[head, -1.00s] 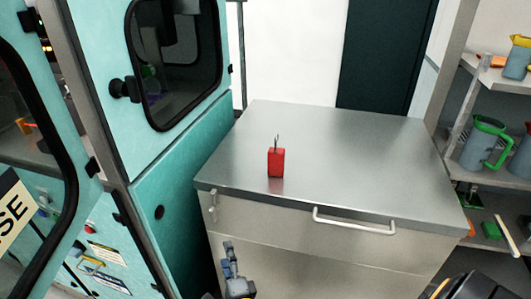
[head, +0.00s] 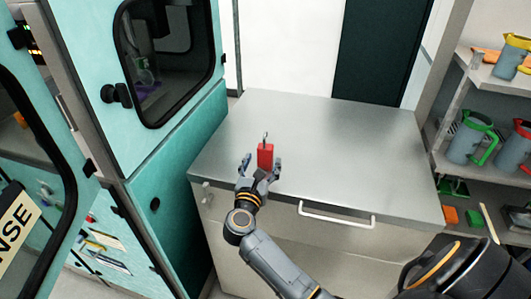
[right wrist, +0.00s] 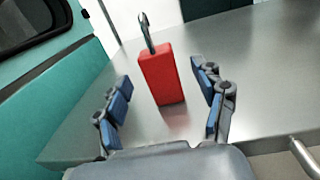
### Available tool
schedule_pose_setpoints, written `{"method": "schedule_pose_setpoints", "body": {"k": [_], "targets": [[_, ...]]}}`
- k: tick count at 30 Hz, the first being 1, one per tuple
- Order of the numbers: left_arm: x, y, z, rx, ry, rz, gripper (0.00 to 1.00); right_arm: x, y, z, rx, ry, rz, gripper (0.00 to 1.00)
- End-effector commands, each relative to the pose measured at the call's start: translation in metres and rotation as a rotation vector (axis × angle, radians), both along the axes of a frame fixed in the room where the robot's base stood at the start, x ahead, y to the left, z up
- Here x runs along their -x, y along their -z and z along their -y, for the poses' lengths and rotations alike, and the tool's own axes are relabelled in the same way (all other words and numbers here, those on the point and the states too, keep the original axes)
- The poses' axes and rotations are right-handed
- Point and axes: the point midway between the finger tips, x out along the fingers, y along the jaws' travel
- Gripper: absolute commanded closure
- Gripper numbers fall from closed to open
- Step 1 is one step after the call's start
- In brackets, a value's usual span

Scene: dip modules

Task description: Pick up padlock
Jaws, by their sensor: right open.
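The red padlock (head: 265,155) stands upright on the metal cabinet top (head: 330,150), near its front left part, with its grey shackle pointing up. In the right wrist view the padlock (right wrist: 161,75) shows between the two fingers, a little beyond their tips. My right gripper (head: 259,164) is open and empty at the front edge of the cabinet top, just in front of the padlock. In the right wrist view its blue-padded fingers (right wrist: 164,88) are spread on either side, apart from the padlock. My left gripper is not in view.
A teal cabinet (head: 165,170) with a dark window stands close on the left. Shelves (head: 490,180) with jugs (head: 470,135) stand on the right. A drawer handle (head: 337,217) sticks out from the cabinet front. The rest of the metal top is clear.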

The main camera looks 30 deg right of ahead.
Motion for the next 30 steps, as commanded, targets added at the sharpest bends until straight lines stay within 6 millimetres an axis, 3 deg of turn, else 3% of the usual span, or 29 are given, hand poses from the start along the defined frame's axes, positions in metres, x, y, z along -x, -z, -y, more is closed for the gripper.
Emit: {"method": "schedule_pose_setpoints", "body": {"k": [15, 23, 26, 30], "targets": [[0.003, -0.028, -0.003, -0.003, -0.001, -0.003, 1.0, -0.037, 0.0, 0.036, 0.003, -0.002, 0.0, 0.3], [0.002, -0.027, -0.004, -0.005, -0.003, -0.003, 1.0, -0.039, 0.003, 0.038, 0.001, -0.001, -0.001, 0.3], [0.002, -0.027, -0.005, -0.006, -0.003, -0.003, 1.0, -0.039, 0.003, 0.038, 0.001, -0.001, -0.001, 0.44], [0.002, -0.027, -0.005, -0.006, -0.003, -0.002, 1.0, -0.039, 0.002, 0.038, 0.001, -0.001, -0.001, 0.73]]}}
